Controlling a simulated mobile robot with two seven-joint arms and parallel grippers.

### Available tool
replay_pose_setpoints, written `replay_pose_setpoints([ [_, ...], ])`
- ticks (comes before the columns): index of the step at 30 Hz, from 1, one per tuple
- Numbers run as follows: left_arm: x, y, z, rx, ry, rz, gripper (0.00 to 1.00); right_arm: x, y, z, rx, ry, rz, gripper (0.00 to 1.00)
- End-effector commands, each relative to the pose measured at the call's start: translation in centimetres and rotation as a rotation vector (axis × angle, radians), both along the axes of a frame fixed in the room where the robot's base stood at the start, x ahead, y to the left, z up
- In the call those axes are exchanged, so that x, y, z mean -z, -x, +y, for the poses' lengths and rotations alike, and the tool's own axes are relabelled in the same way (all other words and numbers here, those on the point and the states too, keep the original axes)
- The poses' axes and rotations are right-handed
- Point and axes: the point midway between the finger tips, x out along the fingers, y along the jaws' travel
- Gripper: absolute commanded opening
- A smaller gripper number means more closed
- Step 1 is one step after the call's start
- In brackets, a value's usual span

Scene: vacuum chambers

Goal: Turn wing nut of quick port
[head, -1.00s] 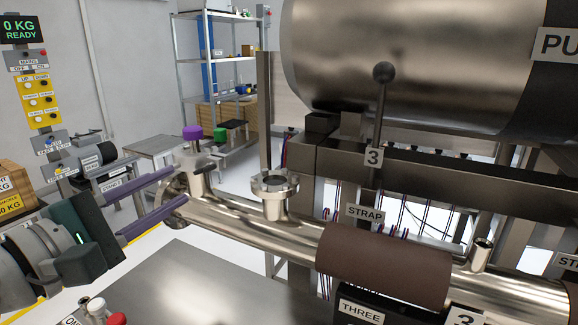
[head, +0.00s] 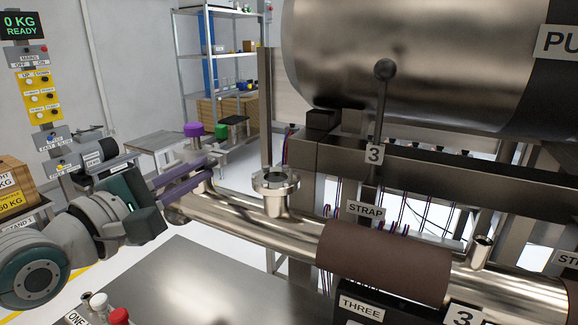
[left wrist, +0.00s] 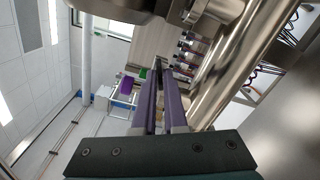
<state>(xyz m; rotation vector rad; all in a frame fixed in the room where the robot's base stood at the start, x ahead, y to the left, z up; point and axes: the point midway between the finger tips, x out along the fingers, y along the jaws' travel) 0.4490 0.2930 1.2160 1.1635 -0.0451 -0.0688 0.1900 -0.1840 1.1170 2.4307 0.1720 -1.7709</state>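The steel pipe (head: 235,217) runs across the head view. A flanged port (head: 275,184) stands upright on it. My left gripper (head: 211,167) has its long purple fingers at the pipe's left end, where they cover a small upright fitting. In the left wrist view the fingers (left wrist: 161,80) lie close together with a narrow gap, beside the pipe (left wrist: 222,78). Whether anything is pinched at their tips is hidden. I cannot make out a wing nut clearly in either view. My right gripper is not in view.
A brown strap (head: 385,262) wraps the pipe. A bare metal tabletop (head: 190,280) lies in front. A red-topped button (head: 119,317) stands at the lower left.

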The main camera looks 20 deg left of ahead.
Motion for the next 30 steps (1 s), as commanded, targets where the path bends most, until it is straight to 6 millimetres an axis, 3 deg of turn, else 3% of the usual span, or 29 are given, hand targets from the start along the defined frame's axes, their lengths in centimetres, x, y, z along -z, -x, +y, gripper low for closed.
replay_pose_setpoints([
  [20, -0.01, 0.01, 0.01, 0.0, -0.008, -0.001, 0.0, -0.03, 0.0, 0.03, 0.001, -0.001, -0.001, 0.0],
  [30, -0.04, 0.0, 0.03, -0.001, -0.154, -0.012, 0.0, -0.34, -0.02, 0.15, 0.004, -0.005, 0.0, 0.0],
])
